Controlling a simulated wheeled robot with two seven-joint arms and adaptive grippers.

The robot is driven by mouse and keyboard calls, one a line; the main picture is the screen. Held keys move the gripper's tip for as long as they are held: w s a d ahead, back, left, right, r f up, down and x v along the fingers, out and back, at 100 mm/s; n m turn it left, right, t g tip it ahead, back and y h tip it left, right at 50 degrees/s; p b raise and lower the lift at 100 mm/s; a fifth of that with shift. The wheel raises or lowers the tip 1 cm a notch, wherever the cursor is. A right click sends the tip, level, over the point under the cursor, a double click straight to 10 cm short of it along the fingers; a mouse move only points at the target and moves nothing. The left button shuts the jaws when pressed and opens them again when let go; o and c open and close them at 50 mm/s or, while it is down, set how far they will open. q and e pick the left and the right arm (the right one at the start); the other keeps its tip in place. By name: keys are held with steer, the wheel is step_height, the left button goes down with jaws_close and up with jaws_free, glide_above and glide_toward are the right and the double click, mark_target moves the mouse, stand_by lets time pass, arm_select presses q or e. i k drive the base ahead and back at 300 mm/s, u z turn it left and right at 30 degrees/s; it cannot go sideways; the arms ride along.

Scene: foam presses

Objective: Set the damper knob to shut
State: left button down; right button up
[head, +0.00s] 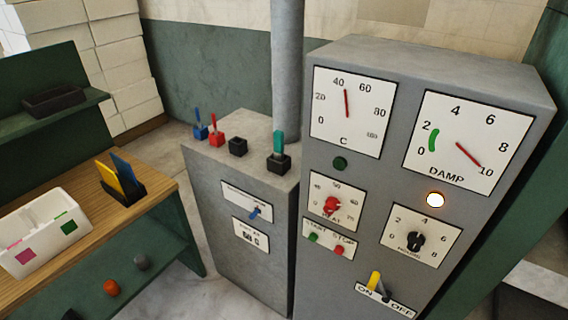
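No plate readable as a damper knob's shows. A blue knob (255,212) sits on a white plate with small, unreadable lettering on the front of the low grey cabinet (213,230). Its handle slants up to the right. Neither gripper is in view.
The tall cabinet also carries a red knob (332,205), a C gauge (346,112), start and stop buttons (328,243), a yellow ON/OFF lever (374,281) and a glowing lamp (436,200). Several levers stand on the low cabinet. A wooden bench (150,202) stands left.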

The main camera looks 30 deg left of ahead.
mark_target(252, 215)
steer(key=u, duration=1.2)
